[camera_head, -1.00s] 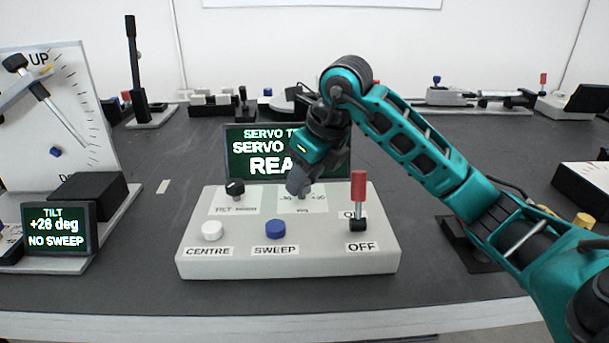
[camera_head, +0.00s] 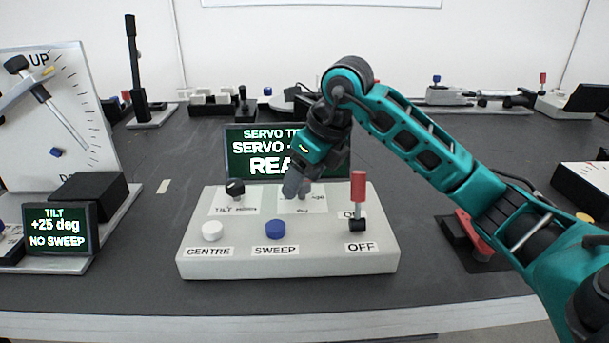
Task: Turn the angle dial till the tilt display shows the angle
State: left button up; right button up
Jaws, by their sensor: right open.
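The servo control box (camera_head: 290,262) stands at the middle of the table. Its angle dial is behind my right gripper (camera_head: 293,188) and is mostly hidden. The fingers point down over the dial's pale label, and I cannot see whether they touch the dial. My right gripper is open. The tilt display (camera_head: 57,228) at the left reads +25 deg and NO SWEEP. The servo screen (camera_head: 238,150) behind the box is partly covered by my arm; SERVO and REA show. My left gripper is not in view.
The box also carries a black knob (camera_head: 235,189), a white CENTRE button (camera_head: 211,231), a blue SWEEP button (camera_head: 275,229) and a red-handled switch (camera_head: 358,190) close to my right gripper. A white angle board (camera_head: 70,120) with a pointer stands at the left.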

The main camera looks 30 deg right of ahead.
jog(key=p+v, duration=0.3)
jog(key=v, duration=1)
jog(key=shift+f, duration=0.1)
